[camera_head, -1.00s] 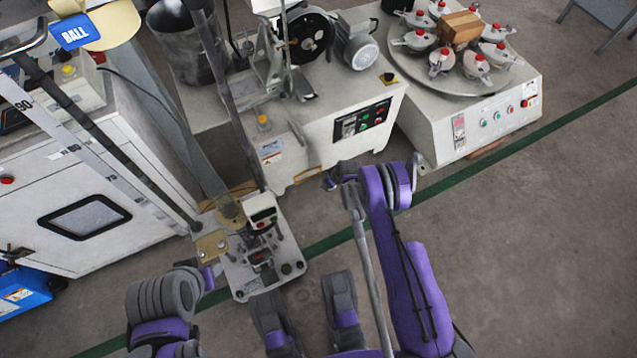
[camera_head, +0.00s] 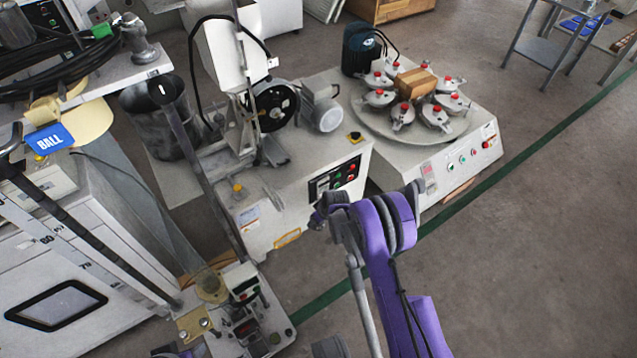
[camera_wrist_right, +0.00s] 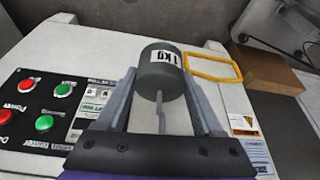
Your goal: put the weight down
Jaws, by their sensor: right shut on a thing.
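The weight (camera_wrist_right: 161,70) is a dark grey cylinder with a white "1 kg" label and a thin rod. My right gripper (camera_wrist_right: 161,92) is shut on it, with a finger on either side, in the right wrist view. Behind the weight is the white front of a machine with red and green buttons. In the head view my right gripper (camera_head: 318,217) is near that machine's front panel, and the weight cannot be made out there. Of my left arm only a small purple part shows at the bottom edge; its fingers are not visible.
The white machine (camera_head: 268,200) has a button panel (camera_head: 337,180) and a yellow handle (camera_head: 287,238). A turntable machine (camera_head: 455,172) stands to its right. A small scale-like apparatus (camera_head: 250,325) is at bottom left. Open floor (camera_head: 540,250) lies right, crossed by a green line.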

